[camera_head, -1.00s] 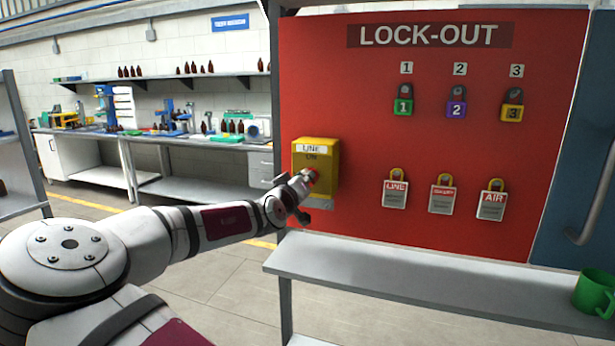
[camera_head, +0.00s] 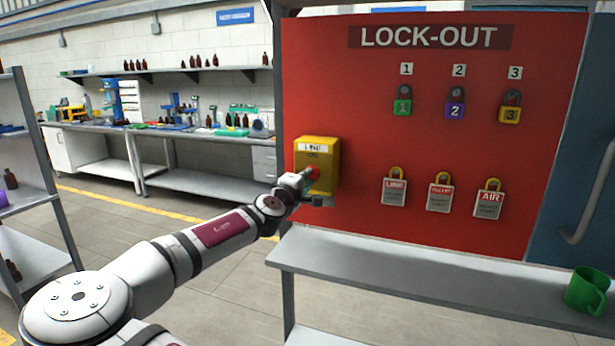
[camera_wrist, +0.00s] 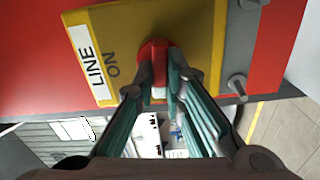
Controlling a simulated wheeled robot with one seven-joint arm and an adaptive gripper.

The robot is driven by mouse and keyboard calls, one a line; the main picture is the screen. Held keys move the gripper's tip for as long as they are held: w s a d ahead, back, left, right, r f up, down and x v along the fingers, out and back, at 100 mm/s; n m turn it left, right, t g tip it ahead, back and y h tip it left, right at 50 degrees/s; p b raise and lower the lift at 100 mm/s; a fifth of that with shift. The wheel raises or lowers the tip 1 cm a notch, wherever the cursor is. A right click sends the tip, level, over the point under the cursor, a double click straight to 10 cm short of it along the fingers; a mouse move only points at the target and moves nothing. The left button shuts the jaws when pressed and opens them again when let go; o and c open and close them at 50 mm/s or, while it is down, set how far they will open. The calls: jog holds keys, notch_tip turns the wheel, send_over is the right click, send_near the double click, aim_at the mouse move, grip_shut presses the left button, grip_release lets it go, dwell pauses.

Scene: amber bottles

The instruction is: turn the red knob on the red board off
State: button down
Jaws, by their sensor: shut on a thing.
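The red board (camera_head: 345,90) reads LOCK-OUT and stands upright. A yellow box (camera_head: 329,150) is mounted at its left side, and the red knob (camera_head: 313,173) sits on the front of the box. In the wrist view the yellow box (camera_wrist: 205,28) bears the words LINE and ON beside the red knob (camera_wrist: 153,52). My gripper (camera_wrist: 160,90) is at the knob, its two fingers shut on either side of it. In the head view my gripper (camera_head: 305,184) partly hides the knob.
Numbered padlocks (camera_head: 455,108) and tags (camera_head: 440,197) hang on the board to the right. A grey shelf (camera_head: 400,262) juts out below the board, with a green mug (camera_head: 588,292) at its right end. Benches with bottles stand at the back left.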

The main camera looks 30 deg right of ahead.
jog(key=shift+a+n, duration=0.1)
jog(key=shift+n, duration=0.5)
jog(key=shift+f, duration=0.1)
jog(key=c, duration=1.7)
grip_release()
jog(key=shift+o, duration=0.2)
jog(key=v, duration=1.2)
